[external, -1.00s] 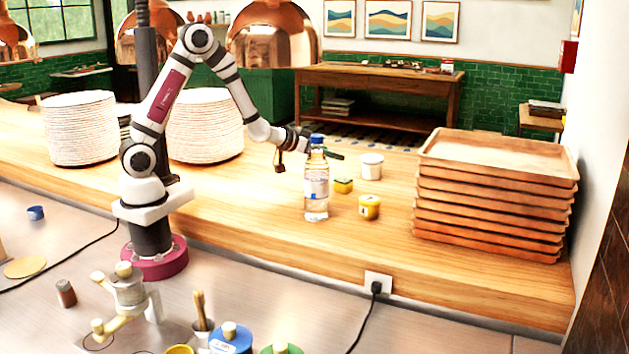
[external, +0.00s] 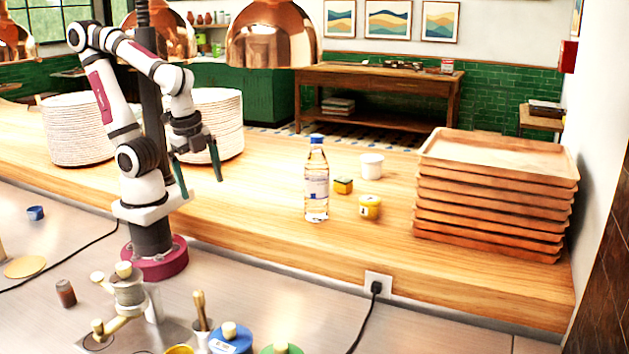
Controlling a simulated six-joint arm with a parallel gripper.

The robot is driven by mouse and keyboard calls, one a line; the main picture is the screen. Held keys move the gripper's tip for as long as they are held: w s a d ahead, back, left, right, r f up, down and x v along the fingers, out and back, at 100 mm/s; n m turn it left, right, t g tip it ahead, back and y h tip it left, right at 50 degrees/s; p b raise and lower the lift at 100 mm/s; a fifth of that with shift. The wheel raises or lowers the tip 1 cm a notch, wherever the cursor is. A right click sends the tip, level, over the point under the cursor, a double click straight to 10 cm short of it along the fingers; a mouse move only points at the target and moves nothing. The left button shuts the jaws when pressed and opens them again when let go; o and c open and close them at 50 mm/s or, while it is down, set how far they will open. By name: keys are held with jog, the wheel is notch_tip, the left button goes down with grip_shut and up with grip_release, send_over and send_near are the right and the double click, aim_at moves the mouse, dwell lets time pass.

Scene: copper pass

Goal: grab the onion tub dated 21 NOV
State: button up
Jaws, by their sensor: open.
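My gripper (external: 202,186) is open and empty, with its fingers pointing down above the wooden counter near my base.
Stacked trays (external: 495,205) fill the right end. Plate stacks (external: 82,130) stand behind my arm. Copper lamps (external: 271,38) hang above.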

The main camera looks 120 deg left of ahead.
jog(key=shift+s+d+r+m+g, duration=0.15)
jog(key=shift+s+d+m, duration=0.15)
jog(key=shift+s, duration=0.2)
jog(key=shift+s+d+r+m+g, duration=0.15)
jog(key=shift+s+d+m, duration=0.15)
jog(key=shift+s, duration=0.15)
